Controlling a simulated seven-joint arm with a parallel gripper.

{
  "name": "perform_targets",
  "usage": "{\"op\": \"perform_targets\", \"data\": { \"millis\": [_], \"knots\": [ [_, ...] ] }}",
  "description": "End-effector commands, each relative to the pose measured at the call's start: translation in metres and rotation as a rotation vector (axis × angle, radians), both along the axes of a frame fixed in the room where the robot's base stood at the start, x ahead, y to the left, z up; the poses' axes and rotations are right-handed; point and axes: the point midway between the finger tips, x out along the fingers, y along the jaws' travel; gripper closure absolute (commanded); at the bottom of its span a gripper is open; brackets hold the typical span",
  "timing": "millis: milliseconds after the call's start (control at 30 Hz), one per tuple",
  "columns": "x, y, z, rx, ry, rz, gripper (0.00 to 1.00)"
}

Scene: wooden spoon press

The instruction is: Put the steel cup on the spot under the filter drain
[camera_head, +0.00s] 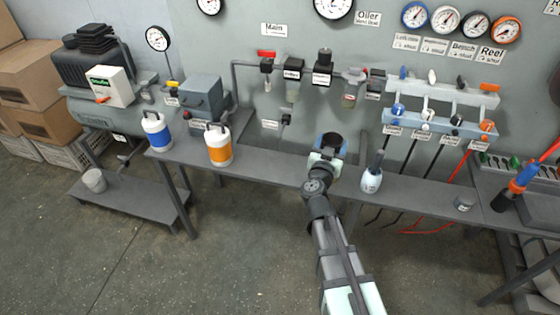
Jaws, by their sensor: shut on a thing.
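My gripper (331,153) is at the middle of the bench, seen from behind and above. It is shut on a round, open-topped cup (344,147), dark inside with a bluish-grey rim, which looks like the steel cup. My gripper hides its lower part, so I cannot tell whether it touches the bench. Two filter units hang on the wall above and left of it, a clear-bowled one (292,80) and a dark one (322,72). The spot under the drain cannot be made out.
A pale bucket (94,180) stands on the low shelf.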

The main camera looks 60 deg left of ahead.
Motion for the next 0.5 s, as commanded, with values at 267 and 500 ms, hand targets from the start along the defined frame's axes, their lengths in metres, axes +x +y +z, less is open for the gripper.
{"op": "perform_targets", "data": {
  "millis": [267,500],
  "knots": [
    [-0.09,0.046,-0.036,-0.002,-0.001,0.092,0.66],
    [-0.146,0.066,-0.057,-0.001,0.0,0.146,0.66]
  ]
}}
